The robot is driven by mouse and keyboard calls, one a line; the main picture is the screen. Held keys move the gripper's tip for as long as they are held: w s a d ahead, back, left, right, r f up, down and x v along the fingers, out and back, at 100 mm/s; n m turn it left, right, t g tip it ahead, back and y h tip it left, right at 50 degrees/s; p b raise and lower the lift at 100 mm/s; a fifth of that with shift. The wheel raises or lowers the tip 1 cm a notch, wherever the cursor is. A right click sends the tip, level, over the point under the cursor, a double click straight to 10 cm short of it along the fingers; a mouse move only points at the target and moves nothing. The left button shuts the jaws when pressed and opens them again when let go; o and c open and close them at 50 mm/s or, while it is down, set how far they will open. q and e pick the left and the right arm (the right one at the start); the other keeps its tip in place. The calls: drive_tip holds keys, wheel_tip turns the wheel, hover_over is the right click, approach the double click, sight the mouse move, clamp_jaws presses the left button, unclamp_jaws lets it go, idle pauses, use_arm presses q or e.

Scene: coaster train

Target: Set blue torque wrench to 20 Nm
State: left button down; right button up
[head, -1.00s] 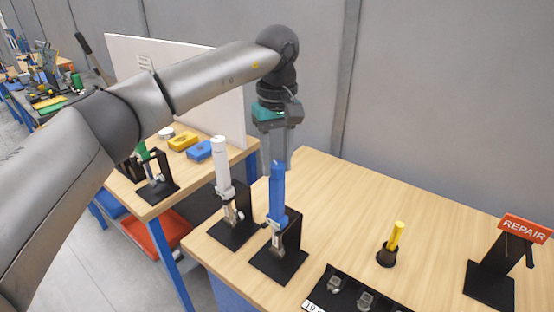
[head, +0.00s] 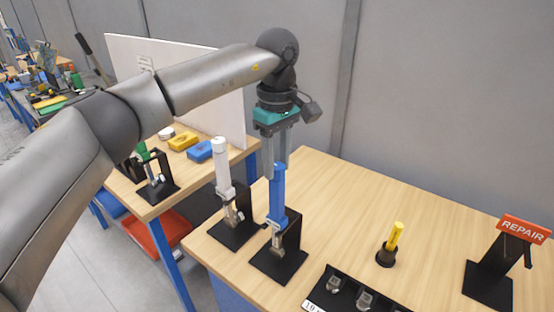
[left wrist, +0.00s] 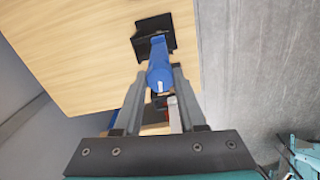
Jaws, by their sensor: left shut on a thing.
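The blue torque wrench (head: 277,196) stands upright, handle up, in a black stand (head: 279,263) near the front left of the wooden table. My left gripper (head: 277,171) points straight down from above and is shut on the top of the blue handle. In the left wrist view the blue handle (left wrist: 160,66) lies between the two fingers (left wrist: 160,92), with its black stand (left wrist: 150,32) beyond. A scale or number on the wrench is too small to read. My right gripper is in neither view.
A white torque wrench (head: 222,163) stands in its own stand close on the left. A yellow-handled tool (head: 396,236) in a black holder, a red REPAIR sign (head: 524,228) and a black socket tray (head: 350,292) are to the right. Bare tabletop (head: 345,215) lies between.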

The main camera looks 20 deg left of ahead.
sight(277, 165)
use_arm(q)
drive_tip(key=n, duration=0.4)
drive_tip(key=shift+n, duration=0.3)
drive_tip(key=n, duration=0.5)
drive_tip(key=shift+p, duration=0.3)
drive_tip(key=n, duration=0.9)
drive_tip(key=shift+n, duration=0.3)
drive_tip(key=shift+c, duration=2.4)
unclamp_jaws()
wheel_tip(277, 165, up, 15)
drive_tip(key=shift+r, duration=0.2)
